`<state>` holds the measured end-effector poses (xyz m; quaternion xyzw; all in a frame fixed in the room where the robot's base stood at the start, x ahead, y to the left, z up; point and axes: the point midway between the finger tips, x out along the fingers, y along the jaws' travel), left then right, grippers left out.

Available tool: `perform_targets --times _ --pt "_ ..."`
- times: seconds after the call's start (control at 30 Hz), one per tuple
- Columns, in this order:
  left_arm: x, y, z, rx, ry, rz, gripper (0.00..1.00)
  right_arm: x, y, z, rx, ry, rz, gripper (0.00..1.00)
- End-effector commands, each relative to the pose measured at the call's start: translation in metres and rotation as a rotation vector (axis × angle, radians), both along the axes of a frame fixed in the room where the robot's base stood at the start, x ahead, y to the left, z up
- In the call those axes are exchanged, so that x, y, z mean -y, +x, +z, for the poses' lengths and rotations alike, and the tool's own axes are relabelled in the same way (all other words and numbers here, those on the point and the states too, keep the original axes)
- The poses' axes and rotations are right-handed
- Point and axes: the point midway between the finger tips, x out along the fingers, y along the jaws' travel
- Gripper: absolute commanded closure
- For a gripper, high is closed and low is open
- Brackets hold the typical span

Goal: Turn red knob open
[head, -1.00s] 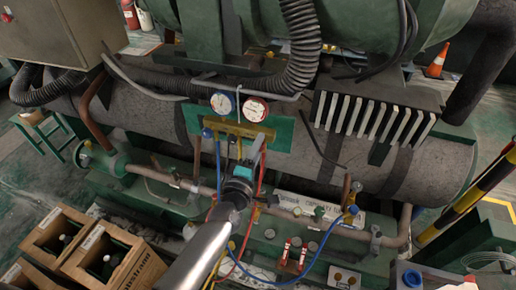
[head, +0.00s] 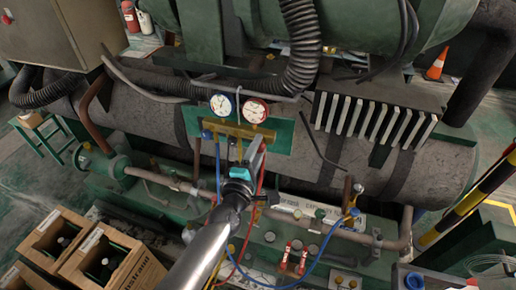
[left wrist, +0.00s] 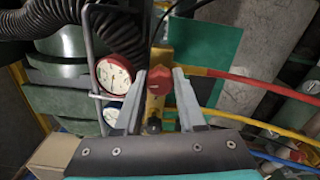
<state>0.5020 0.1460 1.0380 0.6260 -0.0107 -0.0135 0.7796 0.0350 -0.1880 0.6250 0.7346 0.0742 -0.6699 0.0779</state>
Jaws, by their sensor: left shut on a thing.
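The red knob (left wrist: 161,86) sits on the yellow brass manifold (left wrist: 154,108) between the two fingers of my left gripper (left wrist: 168,88) in the left wrist view. The gripper is shut on the knob. In the head view my left gripper (head: 256,152) reaches the right end of the manifold (head: 226,129), just below the red-ringed gauge (head: 255,111). The knob is hidden there behind the gripper. The blue-ringed gauge (head: 222,104) is left of it, and a blue knob (head: 206,135) is at the manifold's left end. My right gripper is not in view.
Red, yellow and blue hoses hang below the manifold; the red hose (left wrist: 270,82) crosses the wrist view close to the fingers. A thick corrugated black hose (head: 301,50) hangs above. Wooden crates (head: 113,258) with bottles stand at the lower left.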

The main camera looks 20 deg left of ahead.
Motion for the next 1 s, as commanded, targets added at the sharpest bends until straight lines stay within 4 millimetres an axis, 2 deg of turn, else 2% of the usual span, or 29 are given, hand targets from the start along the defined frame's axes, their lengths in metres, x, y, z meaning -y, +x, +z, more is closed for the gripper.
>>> perform_targets --times 0.03,0.07,0.3,0.67,0.83,1.0 --pt "0.0 0.0 -0.001 -0.001 0.0 0.0 1.0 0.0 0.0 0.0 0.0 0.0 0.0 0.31" --pt "0.0 0.0 -0.001 -0.001 0.0 0.0 0.6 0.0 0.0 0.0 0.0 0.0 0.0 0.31" --pt "0.0 0.0 0.0 -0.001 0.001 0.0 0.33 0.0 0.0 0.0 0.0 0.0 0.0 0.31" --pt "0.0 -0.004 -0.001 -0.001 0.001 0.001 0.31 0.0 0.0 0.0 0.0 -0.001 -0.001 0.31" --pt "-0.001 -0.023 -0.001 -0.002 0.001 0.001 0.31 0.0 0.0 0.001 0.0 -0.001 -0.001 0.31" --pt "-0.002 -0.053 -0.001 -0.003 0.001 -0.001 0.31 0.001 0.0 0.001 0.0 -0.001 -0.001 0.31"
